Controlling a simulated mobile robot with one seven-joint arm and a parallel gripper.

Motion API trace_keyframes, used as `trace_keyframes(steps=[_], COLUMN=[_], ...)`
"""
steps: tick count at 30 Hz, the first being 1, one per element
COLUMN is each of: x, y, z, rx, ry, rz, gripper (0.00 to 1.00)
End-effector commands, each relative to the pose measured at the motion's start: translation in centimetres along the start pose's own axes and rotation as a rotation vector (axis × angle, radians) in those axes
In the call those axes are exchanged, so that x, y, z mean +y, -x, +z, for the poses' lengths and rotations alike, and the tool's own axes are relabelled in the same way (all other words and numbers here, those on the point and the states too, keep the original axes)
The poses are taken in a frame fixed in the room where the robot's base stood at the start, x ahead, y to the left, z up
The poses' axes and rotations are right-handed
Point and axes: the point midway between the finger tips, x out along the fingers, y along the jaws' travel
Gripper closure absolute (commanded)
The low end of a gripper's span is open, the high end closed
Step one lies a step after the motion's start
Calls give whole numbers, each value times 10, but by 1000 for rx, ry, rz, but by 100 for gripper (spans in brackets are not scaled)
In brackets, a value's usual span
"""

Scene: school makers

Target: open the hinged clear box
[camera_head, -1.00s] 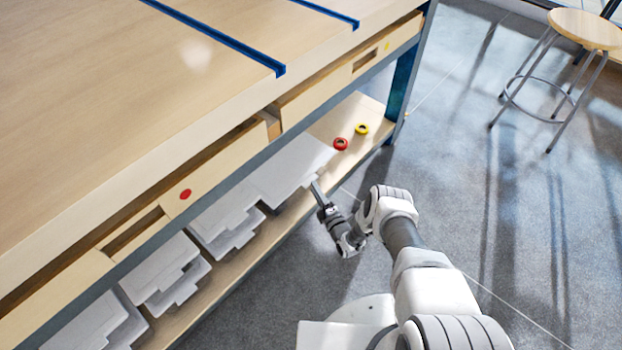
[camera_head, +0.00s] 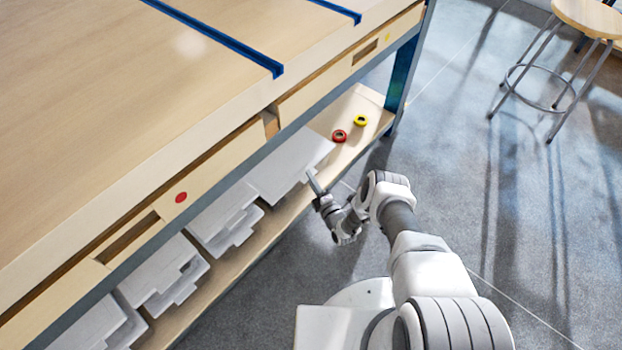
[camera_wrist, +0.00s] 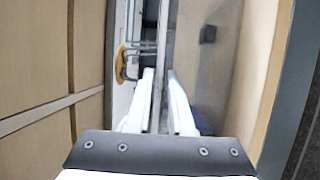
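Several pale boxes stand in a row on the low shelf under the workbench. The one nearest my gripper (camera_head: 314,181) has a broad, flat pale lid (camera_head: 291,163). I cannot tell from the head view whether this lid is raised. My gripper is at the lid's right front edge. In the wrist view, my two fingers (camera_wrist: 161,100) are apart, with a thin grey edge running between them. I cannot tell whether either finger touches it. The hinge and the box's inside are hidden.
A red ring (camera_head: 339,136) and a yellow ring (camera_head: 361,121) lie on the shelf (camera_head: 350,108) beyond the box. Drawers (camera_head: 215,172) and the bench top overhang the shelf. A stool (camera_head: 585,18) stands far right. The floor between is clear.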

Motion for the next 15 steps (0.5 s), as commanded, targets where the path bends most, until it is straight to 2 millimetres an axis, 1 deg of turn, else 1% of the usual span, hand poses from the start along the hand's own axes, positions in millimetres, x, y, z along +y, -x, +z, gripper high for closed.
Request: trace_keyframes(steps=[1, 3, 15], x=[0, 0, 0], y=[0, 0, 0], z=[0, 0, 0], rx=[0, 0, 0], ry=[0, 0, 0], rz=[0, 0, 0], gripper=[91, 100, 100])
